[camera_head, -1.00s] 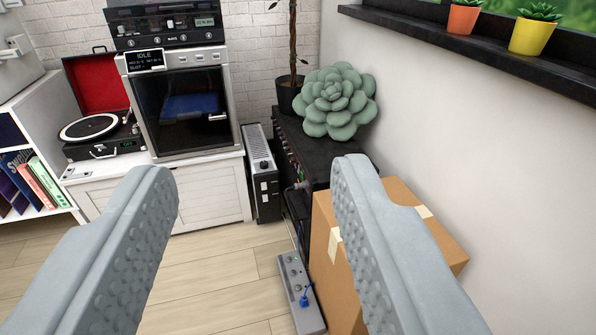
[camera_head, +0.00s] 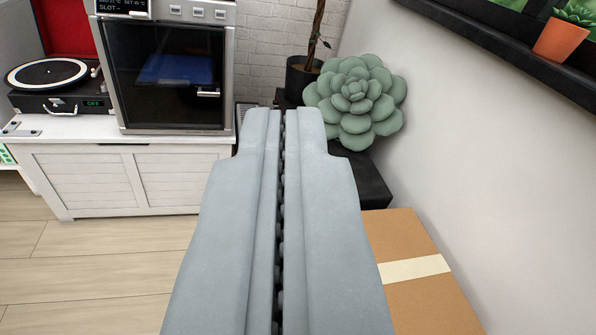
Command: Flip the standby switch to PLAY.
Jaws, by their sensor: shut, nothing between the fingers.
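My gripper (camera_head: 282,112) is shut and empty, its two grey fingers pressed together in the middle of the view. No standby switch can be made out in this view. The black unit (camera_head: 365,178) with the green succulent-shaped cushion (camera_head: 355,100) on it stands beyond the fingers to the right, and its front is hidden behind my gripper. Only a sliver of the dark heater-like box (camera_head: 240,108) shows left of the fingertips. I cannot tell whether the fingers touch anything.
A cardboard box (camera_head: 425,305) stands close at the lower right, against the white wall. A white cabinet (camera_head: 130,175) carries a glass-fronted machine (camera_head: 170,75) and a record player (camera_head: 55,90). A potted trunk (camera_head: 303,75) stands behind. The wooden floor at lower left is clear.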

